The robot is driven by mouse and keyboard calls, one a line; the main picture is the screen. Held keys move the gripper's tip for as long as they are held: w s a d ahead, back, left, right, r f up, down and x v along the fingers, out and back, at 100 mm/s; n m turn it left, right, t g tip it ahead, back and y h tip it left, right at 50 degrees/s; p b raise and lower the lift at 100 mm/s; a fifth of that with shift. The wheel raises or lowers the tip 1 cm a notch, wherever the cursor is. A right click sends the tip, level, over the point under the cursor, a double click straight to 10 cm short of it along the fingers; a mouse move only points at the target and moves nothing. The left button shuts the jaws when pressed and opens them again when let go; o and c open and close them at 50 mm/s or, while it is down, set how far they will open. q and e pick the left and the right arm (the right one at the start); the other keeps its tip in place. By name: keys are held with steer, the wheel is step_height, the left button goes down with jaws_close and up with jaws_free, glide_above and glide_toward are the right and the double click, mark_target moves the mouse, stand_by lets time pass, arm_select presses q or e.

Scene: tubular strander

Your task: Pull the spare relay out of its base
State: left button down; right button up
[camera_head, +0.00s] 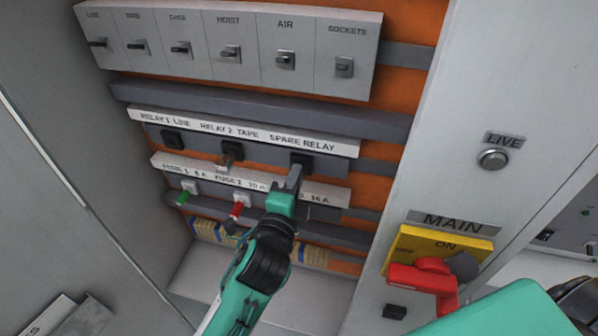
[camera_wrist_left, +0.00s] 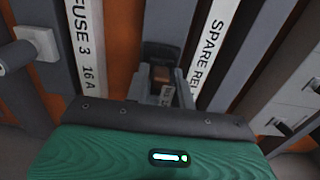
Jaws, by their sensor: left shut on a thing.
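The spare relay's black base (camera_head: 301,159) sits under the SPARE RELAY label in the head view. My left gripper (camera_head: 293,181) reaches up from below to this base and is shut. In the left wrist view my left gripper (camera_wrist_left: 167,92) closes on the spare relay (camera_wrist_left: 162,74), a small block with a brownish part, in front of the dark base (camera_wrist_left: 160,52). The fingers hide much of the relay. I cannot tell whether its pins are still in the base. My right gripper is not in view.
Relay 1 (camera_head: 173,139) and relay 2 (camera_head: 229,158) positions lie to the left. Below are fuses with a green (camera_head: 183,197) and a red handle (camera_head: 236,210). Breakers (camera_head: 231,52) line the top. The MAIN switch (camera_head: 430,277) and LIVE lamp (camera_head: 493,159) are on the right post.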

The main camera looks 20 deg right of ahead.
arm_select(q)
steer(key=shift+p+v, duration=0.65)
steer(key=shift+v, duration=1.7)
